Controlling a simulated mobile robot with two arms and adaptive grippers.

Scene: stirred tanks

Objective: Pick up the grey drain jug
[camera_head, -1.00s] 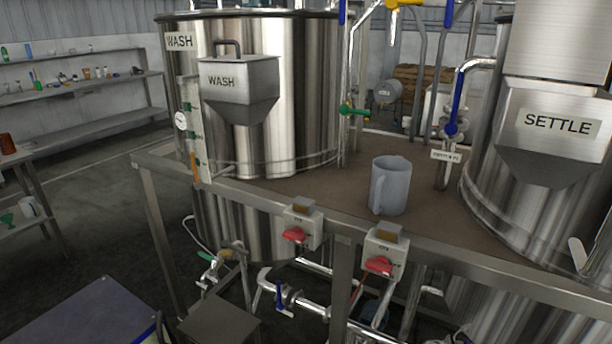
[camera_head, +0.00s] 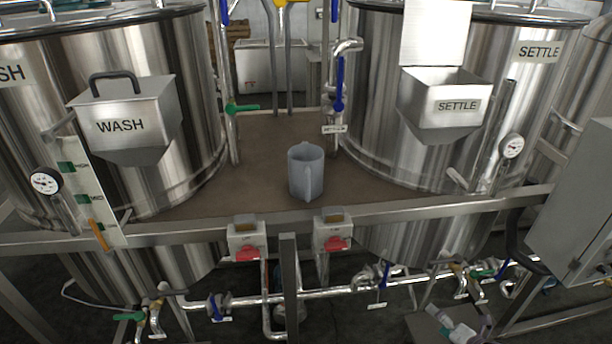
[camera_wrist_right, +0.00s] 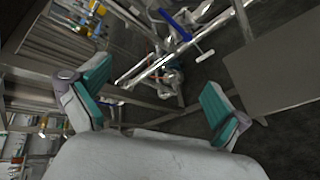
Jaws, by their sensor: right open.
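The grey drain jug (camera_head: 298,170) stands upright on the brown platform between the WASH and SETTLE tanks, near the platform's front edge. Its open top faces up, and its handle is toward me. My right gripper (camera_head: 458,325) is low at the bottom right of the head view, below the platform rail and well apart from the jug. In the right wrist view my right gripper (camera_wrist_right: 156,94) is open with nothing between its teal pads; the jug is not seen there. My left gripper is not in view.
The WASH tank (camera_head: 185,90) and SETTLE tank (camera_head: 385,90) flank the jug. A metal rail (camera_head: 400,212) with two red-switch boxes (camera_head: 247,238) runs in front of it. Pipes and valves (camera_head: 340,85) stand behind right. The platform around the jug is clear.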

